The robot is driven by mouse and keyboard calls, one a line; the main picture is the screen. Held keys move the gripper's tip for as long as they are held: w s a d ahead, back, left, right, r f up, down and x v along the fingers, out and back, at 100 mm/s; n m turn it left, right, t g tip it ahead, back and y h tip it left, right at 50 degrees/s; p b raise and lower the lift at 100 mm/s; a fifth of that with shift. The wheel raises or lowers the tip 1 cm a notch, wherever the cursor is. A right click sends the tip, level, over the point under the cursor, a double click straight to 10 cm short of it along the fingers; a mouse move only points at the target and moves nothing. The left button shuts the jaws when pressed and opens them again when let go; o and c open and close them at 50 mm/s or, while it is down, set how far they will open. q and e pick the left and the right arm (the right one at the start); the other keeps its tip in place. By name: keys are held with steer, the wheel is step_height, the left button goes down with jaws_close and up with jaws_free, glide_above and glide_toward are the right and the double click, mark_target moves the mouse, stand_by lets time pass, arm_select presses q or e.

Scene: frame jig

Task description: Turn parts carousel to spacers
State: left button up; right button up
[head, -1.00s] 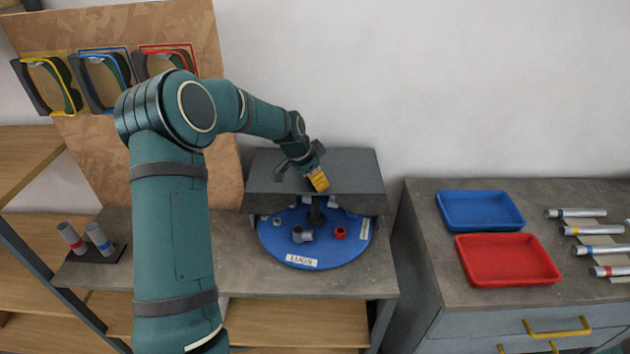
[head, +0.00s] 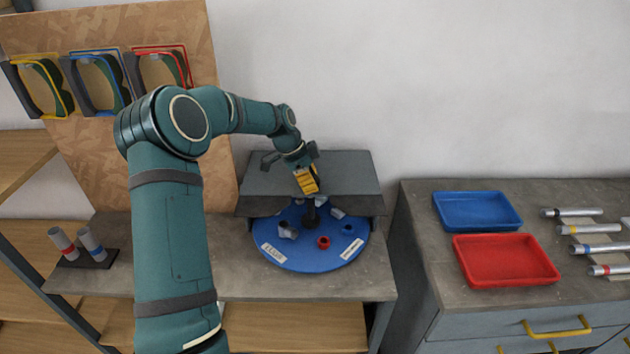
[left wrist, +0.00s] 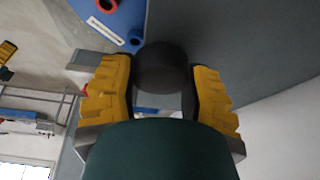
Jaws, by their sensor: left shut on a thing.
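The parts carousel (head: 300,261) is a round blue turntable, its back part under a grey cover. A white label (head: 273,253), blurred now, is at its front left, and another unreadable label (head: 351,248) is at its front right. A red ring (head: 323,242) and grey fittings (head: 287,231) lie on it. A dark post (head: 311,213) rises from its middle. My left gripper (head: 307,183), with yellow fingers, is shut on the dark knob (left wrist: 162,68) above the post; the wrist view shows the knob between both fingers. My right gripper is not in view.
The grey cover (head: 270,180) stands over the carousel's back, close to my left gripper. A blue tray (head: 478,211), a red tray (head: 505,262) and several tubes (head: 590,229) are on the right cabinet. Two tubes (head: 77,244) stand in a holder at left.

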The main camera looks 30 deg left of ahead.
arm_select(q)
steer(key=shift+d+f+m+g+h, duration=0.15)
steer(key=shift+m+g, duration=0.15)
steer(key=shift+m, duration=0.45)
steer(key=shift+a+f+m+g+h, duration=0.15)
steer(key=shift+m+g, duration=0.15)
steer(key=shift+m, duration=0.45)
steer(key=shift+d+r+m+g+p, duration=0.1)
steer(key=shift+m+g+p, duration=0.4)
steer(key=shift+m, duration=0.85)
steer(key=shift+d+m+g+p, duration=0.1)
steer(key=shift+m+g+p, duration=0.35)
steer(key=shift+m, duration=0.9)
steer(key=shift+m+g, duration=0.35)
steer(key=shift+m, duration=0.25)
steer(key=o, duration=1.4)
steer(key=shift+a, duration=0.1)
steer(key=shift+r, duration=0.1)
steer(key=v, duration=1.2)
steer(key=shift+a, duration=0.1)
steer(key=shift+s, duration=0.1)
